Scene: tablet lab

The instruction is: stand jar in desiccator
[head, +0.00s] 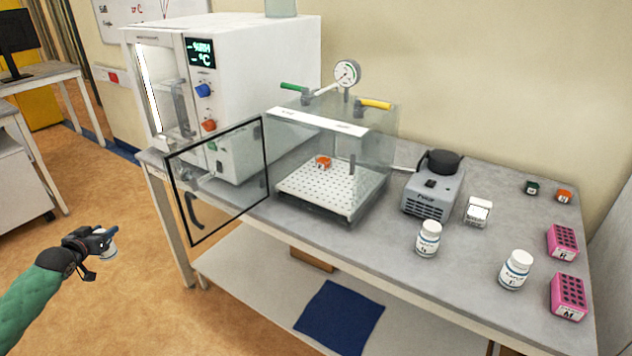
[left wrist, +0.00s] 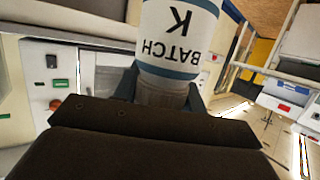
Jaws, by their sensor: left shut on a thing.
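My left gripper (head: 97,241) is shut on a white jar (head: 110,252), out over the floor to the left of the bench. In the left wrist view the jar (left wrist: 180,35) shows a blue stripe and the label "BATCH K", upside down in the picture. The desiccator (head: 378,150) is a clear box on the bench with a gauge and valves on top. Its black-framed door (head: 217,180) stands open, swung out to the left. Inside, an orange item (head: 323,162) stands on a white perforated shelf (head: 315,190). My right gripper is not in view.
A white oven-like cabinet (head: 270,60) stands left of the desiccator. To the right are a grey pump (head: 432,190), two white jars (head: 428,238) (head: 515,270), a small white holder (head: 478,211), pink racks (head: 563,242) and small caps (head: 532,188). The front of the shelf is bare.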

